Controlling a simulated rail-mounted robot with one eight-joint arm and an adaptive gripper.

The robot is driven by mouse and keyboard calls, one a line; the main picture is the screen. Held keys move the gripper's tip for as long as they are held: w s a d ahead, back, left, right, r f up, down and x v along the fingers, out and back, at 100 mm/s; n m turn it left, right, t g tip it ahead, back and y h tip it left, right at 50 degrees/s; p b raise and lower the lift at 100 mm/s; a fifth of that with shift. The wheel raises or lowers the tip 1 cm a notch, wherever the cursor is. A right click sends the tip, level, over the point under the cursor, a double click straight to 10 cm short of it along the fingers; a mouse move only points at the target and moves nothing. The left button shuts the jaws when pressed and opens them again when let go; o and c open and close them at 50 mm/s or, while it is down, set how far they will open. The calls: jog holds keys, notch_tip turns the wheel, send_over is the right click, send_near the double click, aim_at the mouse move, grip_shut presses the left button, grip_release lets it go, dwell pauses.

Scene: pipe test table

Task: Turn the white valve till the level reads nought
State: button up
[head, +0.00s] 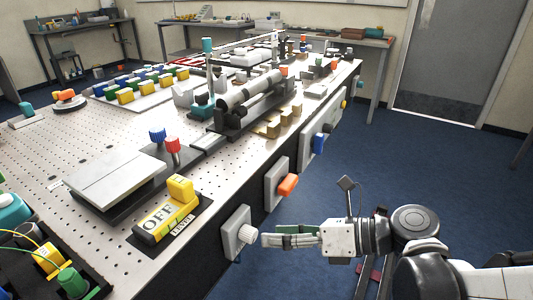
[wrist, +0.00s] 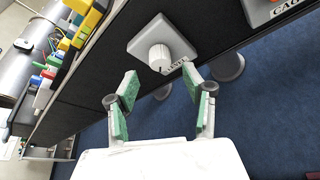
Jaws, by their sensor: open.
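The white valve (head: 246,233) is a ribbed white knob on a grey square plate on the table's side panel. In the wrist view the knob (wrist: 160,58) sits just beyond the fingertips, roughly centred between them. My gripper (head: 264,239) points at the knob from the right in the head view. In the wrist view its green-padded fingers (wrist: 159,76) are spread and empty. Whether a fingertip touches the knob or its plate, I cannot tell. A yellow unit (head: 167,213) on the tabletop bears a "LEVEL" label, and its display reads "OFF".
An orange handle (head: 287,185) and a blue handle (head: 318,143) stick out from plates farther along the same side. A grey flat plate (head: 115,178) and blue and red knobs are on the perforated tabletop (head: 60,150). The blue floor (head: 400,160) beside the table is mostly clear.

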aim_at(255, 235)
jog(key=shift+b+x, duration=0.75)
jog(key=shift+x, duration=2.1)
grip_shut()
